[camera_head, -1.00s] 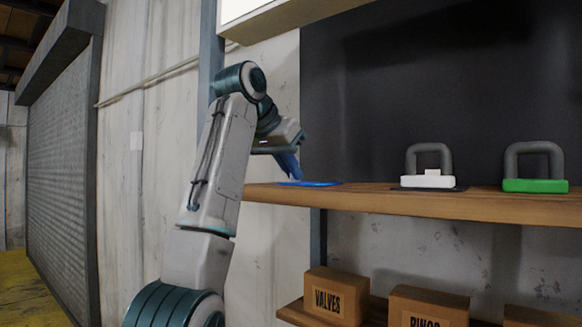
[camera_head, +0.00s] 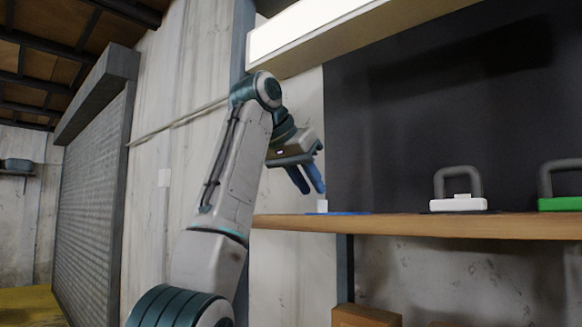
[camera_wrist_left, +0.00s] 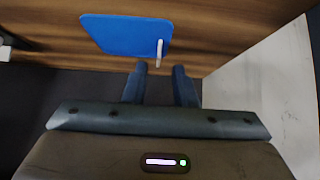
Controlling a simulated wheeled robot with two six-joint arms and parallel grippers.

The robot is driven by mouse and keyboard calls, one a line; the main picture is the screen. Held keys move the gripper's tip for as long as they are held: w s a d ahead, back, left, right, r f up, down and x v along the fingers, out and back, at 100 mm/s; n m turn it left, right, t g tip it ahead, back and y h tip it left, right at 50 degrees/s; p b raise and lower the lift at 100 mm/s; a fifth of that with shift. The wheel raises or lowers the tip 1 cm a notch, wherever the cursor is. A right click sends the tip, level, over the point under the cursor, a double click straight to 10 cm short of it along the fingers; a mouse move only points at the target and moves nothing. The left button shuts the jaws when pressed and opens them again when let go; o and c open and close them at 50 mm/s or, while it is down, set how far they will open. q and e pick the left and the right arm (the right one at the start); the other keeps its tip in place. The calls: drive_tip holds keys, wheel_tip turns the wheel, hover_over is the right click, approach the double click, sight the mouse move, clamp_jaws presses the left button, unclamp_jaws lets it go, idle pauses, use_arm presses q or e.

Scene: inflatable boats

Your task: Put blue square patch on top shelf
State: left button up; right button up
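The blue square patch (camera_head: 350,213) lies flat on the wooden top shelf (camera_head: 430,226), near its left end. It also shows in the left wrist view (camera_wrist_left: 122,34). A small white upright tab (camera_head: 322,206) stands on the patch near one edge, and shows in the wrist view too (camera_wrist_left: 159,51). My left gripper (camera_head: 314,190) is just above the tab with its two blue fingers apart. In the wrist view the gripper (camera_wrist_left: 159,72) has nothing between its fingers, and the tab stands just beyond them. My right gripper is not in view.
A white block with a grey handle (camera_head: 458,203) and a green one (camera_head: 560,203) stand farther right on the shelf. A dark panel (camera_head: 420,110) is behind the shelf. Cardboard boxes (camera_head: 366,317) sit below. A light-coloured overhead ledge (camera_head: 320,38) is above.

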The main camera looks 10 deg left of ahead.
use_arm(q)
drive_tip(key=b+v, duration=0.2)
drive_tip(key=v, duration=0.6)
